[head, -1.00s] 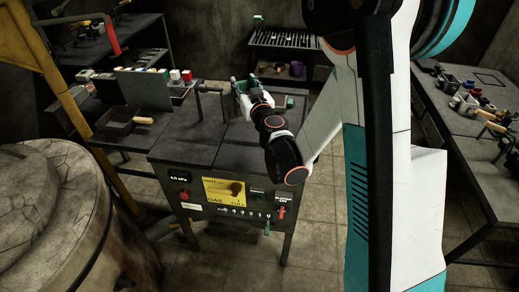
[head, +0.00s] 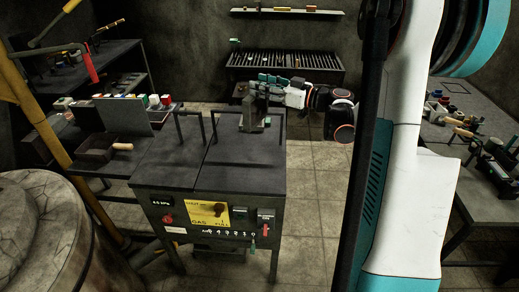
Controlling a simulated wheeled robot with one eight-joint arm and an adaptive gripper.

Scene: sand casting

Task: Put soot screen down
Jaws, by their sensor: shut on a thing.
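My gripper (head: 268,86) reaches in from the right, over the back right of the dark gas cabinet (head: 220,178). Its fingers are shut on a small dark grey-green piece (head: 252,118), which I take to be the soot screen. The piece stands upright at or just above the cabinet top. The fingers hide its upper part, and I cannot tell whether its foot touches the top.
A dark upright handle (head: 189,115) rises from the cabinet top. At left, a grey panel (head: 124,114) and a wooden-handled pan (head: 97,150) are on a side table. A slatted bench (head: 285,66) stands behind. The cabinet's front top is clear.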

